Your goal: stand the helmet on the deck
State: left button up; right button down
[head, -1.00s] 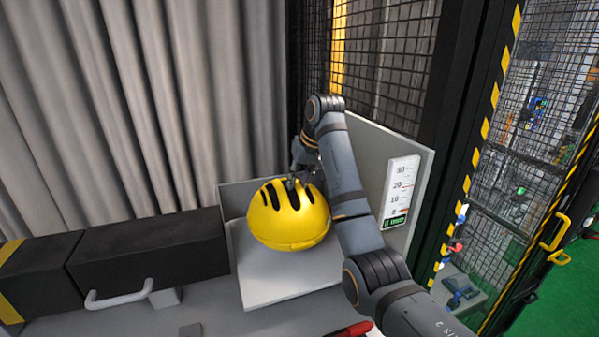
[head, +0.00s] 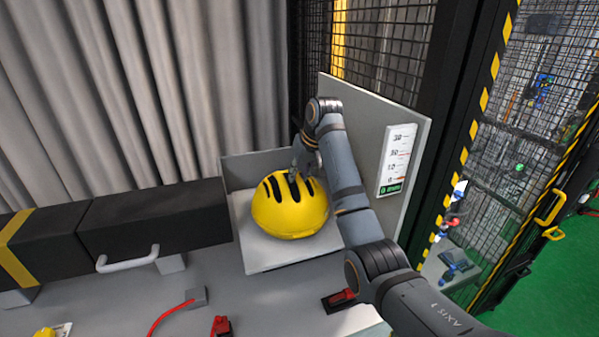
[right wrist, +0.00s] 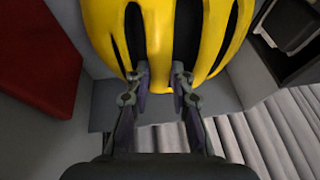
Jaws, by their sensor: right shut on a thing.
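The yellow helmet (head: 290,210) with black vent slots is crown up over the light grey deck (head: 262,254). Its lower edge looks at or very close to the deck, but I cannot tell whether it touches. My right gripper (head: 294,174) reaches in from the right and is shut on the helmet's top. In the right wrist view the two fingers (right wrist: 160,80) pinch a yellow rib between vents of the helmet (right wrist: 158,30). The underside of the helmet is hidden. My left gripper is not in view.
A grey upright panel with a number scale (head: 396,160) stands right of the deck. Black blocks with a white handle (head: 128,259) lie left. Red items (head: 340,299) and a red cable (head: 168,315) lie on the grey bench in front. Mesh fencing stands behind and right.

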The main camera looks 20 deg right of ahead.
jog(key=c, duration=1.1)
grip_release()
notch_tip(320, 180, up, 10)
